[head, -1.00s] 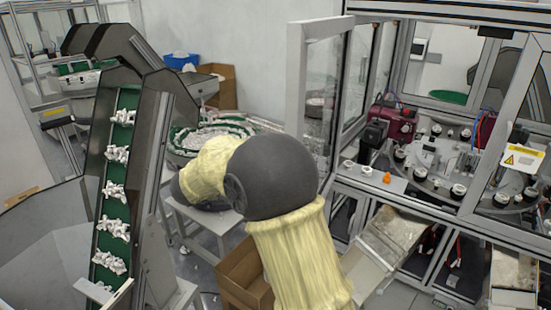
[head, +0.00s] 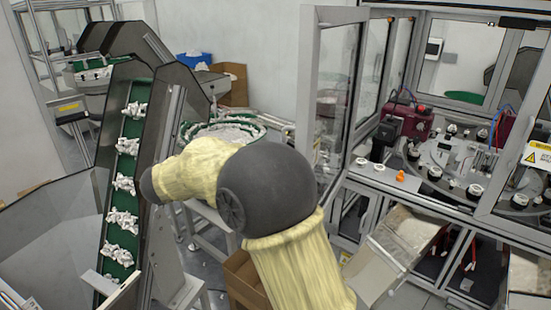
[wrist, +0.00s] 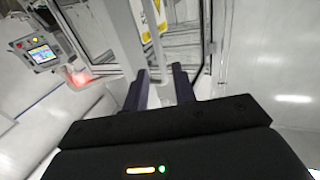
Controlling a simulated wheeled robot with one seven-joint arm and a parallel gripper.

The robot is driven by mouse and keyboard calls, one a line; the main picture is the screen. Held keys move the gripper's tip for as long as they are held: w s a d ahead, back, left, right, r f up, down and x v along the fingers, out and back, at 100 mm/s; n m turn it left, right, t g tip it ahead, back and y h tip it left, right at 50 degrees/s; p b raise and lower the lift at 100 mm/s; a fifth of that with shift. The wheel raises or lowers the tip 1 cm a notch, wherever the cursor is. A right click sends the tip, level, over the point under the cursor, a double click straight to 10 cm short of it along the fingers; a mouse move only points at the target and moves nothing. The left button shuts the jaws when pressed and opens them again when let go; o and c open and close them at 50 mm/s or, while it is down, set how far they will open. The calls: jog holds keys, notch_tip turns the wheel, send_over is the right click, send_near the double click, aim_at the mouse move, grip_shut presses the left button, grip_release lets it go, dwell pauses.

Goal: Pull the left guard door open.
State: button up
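The left guard door (head: 336,95) is a clear panel in a grey-white frame at the left of the machine enclosure in the head view. It stands swung out at an angle from the machine front. In the wrist view, its pale upright frame (wrist: 122,35) rises ahead of my gripper (wrist: 159,75). A slim pale bar handle (wrist: 163,62) runs down between the two dark fingers. The fingers are apart, and clear space shows beside the bar. My gripper is hidden in the head view.
A control panel with a lit screen (wrist: 41,53) is at the left in the wrist view. A conveyor (head: 124,185) with white parts stands left of my arm. A bowl feeder (head: 222,130) and cardboard box (head: 245,280) are nearby. An orange piece (head: 400,176) sits on the machine ledge.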

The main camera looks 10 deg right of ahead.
jog(key=b+v, duration=0.3)
jog(key=v, duration=0.7)
